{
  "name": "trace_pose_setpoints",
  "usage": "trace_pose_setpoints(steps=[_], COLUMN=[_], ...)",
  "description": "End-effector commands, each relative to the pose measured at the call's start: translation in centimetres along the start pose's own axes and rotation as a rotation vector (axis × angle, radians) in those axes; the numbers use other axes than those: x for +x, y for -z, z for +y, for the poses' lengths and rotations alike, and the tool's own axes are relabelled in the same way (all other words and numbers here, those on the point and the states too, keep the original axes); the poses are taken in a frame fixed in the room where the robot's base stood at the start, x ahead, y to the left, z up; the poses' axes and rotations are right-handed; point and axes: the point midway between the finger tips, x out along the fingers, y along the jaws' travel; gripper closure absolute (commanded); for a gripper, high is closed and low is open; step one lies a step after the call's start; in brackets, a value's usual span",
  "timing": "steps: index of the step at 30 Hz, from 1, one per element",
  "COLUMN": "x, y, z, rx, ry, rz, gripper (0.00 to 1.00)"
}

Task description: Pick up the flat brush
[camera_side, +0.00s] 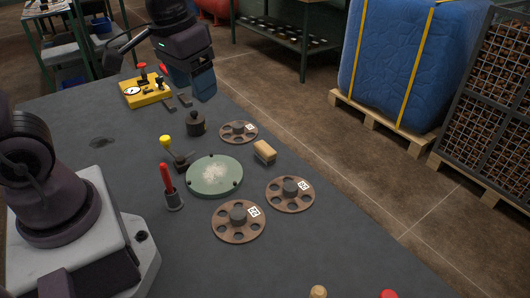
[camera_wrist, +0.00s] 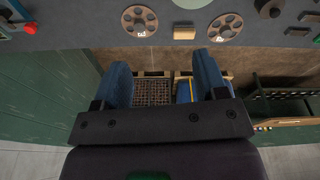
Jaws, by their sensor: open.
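A small tan block (camera_side: 264,151) lies on the dark table near its right edge, between two spoked discs; it looks like the flat brush, though I cannot make out bristles. It also shows in the wrist view (camera_wrist: 184,33) at the top, near the table edge. My gripper (camera_side: 203,88) hangs above the far part of the table, beyond and left of the block in the side view. In the wrist view my gripper (camera_wrist: 163,75) has its two blue fingers wide apart, with nothing between them. It is well apart from the block.
Spoked discs (camera_side: 290,194) and a green round dish (camera_side: 214,176) with pale powder lie near the block. A red-handled tool (camera_side: 168,186), a dark weight (camera_side: 195,124) and a yellow box (camera_side: 146,92) stand on the table. A blue bulk bag (camera_side: 405,65) stands on a pallet beyond.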

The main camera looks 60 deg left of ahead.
Motion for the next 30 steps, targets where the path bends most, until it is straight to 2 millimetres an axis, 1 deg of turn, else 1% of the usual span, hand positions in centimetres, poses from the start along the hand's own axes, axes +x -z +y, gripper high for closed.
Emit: trace_pose_setpoints(steps=[1,5,8,9,15,19,21,24,28,30], x=[1.4,4.7,7.9,9.3,16.1,19.5,20.1,19.3,19.3,19.6], y=[1.4,4.8,7.3,8.2,12.0,14.3,15.6,17.3,17.5,17.4], z=[-0.3,-1.0,-1.8,-2.1,-3.8,-4.7,-4.8,-4.8,-4.8,-4.8], rx=[-0.057,-0.225,-0.378,-0.443,-0.779,-1.015,-1.131,-1.26,-1.367,-1.393], ry=[0.006,0.024,0.046,0.057,0.119,0.152,0.154,0.139,0.141,0.144], rz=[-0.042,-0.117,-0.164,-0.179,-0.224,-0.211,-0.182,-0.135,-0.124,-0.123], gripper=[0.34,0.34,0.34,0.34,0.34,0.34,0.34,0.34,0.34,0.34])
